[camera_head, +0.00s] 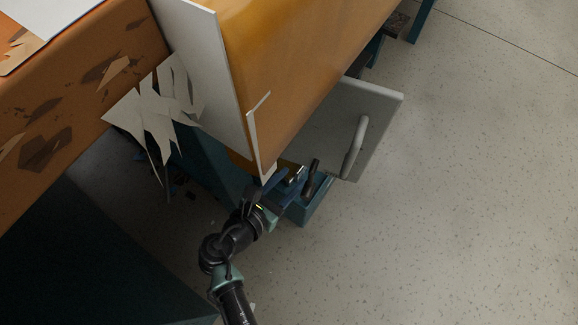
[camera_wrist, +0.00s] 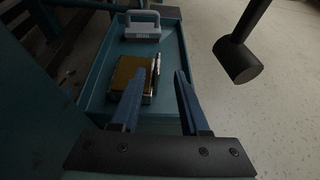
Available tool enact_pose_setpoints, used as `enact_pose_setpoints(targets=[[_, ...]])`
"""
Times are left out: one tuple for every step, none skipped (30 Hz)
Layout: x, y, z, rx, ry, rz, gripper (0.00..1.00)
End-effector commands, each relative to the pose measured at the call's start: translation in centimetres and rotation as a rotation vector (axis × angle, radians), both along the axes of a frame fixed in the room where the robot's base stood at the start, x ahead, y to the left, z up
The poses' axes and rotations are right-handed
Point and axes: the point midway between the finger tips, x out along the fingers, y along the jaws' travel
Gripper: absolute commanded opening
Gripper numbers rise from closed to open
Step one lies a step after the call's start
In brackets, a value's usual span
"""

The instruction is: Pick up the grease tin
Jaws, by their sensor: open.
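No round tin shows. A small box-shaped thing (camera_wrist: 125,73) with a brown-gold top and a shiny metal-like side lies in the open teal drawer (camera_wrist: 170,52); I take it for the grease tin, but no label is readable. My gripper (camera_wrist: 160,80) is open with its blue fingers over the drawer. The left finger covers part of the box, and the right finger is to the right of it. I cannot tell whether they touch. In the head view my gripper (camera_head: 283,186) is at the drawer (camera_head: 308,210), below the bench corner.
A grey block with a handle (camera_wrist: 142,27) lies at the drawer's far end. A dark bar with a thick end (camera_wrist: 238,58) rises right of the drawer. A grey panel with a handle (camera_head: 357,148) stands beside the orange bench (camera_head: 290,50). The floor to the right is clear.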

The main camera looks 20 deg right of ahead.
Motion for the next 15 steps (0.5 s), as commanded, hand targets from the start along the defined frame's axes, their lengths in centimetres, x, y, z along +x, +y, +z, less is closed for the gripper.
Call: enact_pose_setpoints(targets=[[0.3,-0.5,-0.5,-0.001,-0.001,-0.002,0.45],[0.4,-0.6,-0.5,0.000,-0.001,-0.001,0.45],[0.5,-0.8,-0.5,0.000,-0.001,-0.001,0.45],[0.6,-0.9,-0.5,0.000,-0.001,0.000,0.45],[0.7,-0.9,-0.5,0.000,-0.001,0.000,0.45],[0.8,-1.1,-0.6,0.000,-0.001,0.000,0.45],[0.9,-1.2,-0.7,0.000,-0.001,0.000,0.45],[1.0,-1.3,-0.8,0.000,-0.001,0.000,0.45],[1.2,-1.5,-1.0,0.001,-0.003,-0.001,0.45],[1.4,-1.8,-1.2,0.000,-0.003,-0.001,0.45],[1.6,-2.0,-1.4,-0.001,-0.004,-0.002,0.45],[1.8,-2.4,-1.6,0.000,-0.004,-0.002,0.45],[2.0,-2.6,-1.8,0.000,-0.003,-0.002,0.45],[2.2,-2.8,-1.9,0.000,-0.004,-0.002,0.45],[2.5,-3.2,-1.9,-0.001,-0.004,-0.002,0.45]])
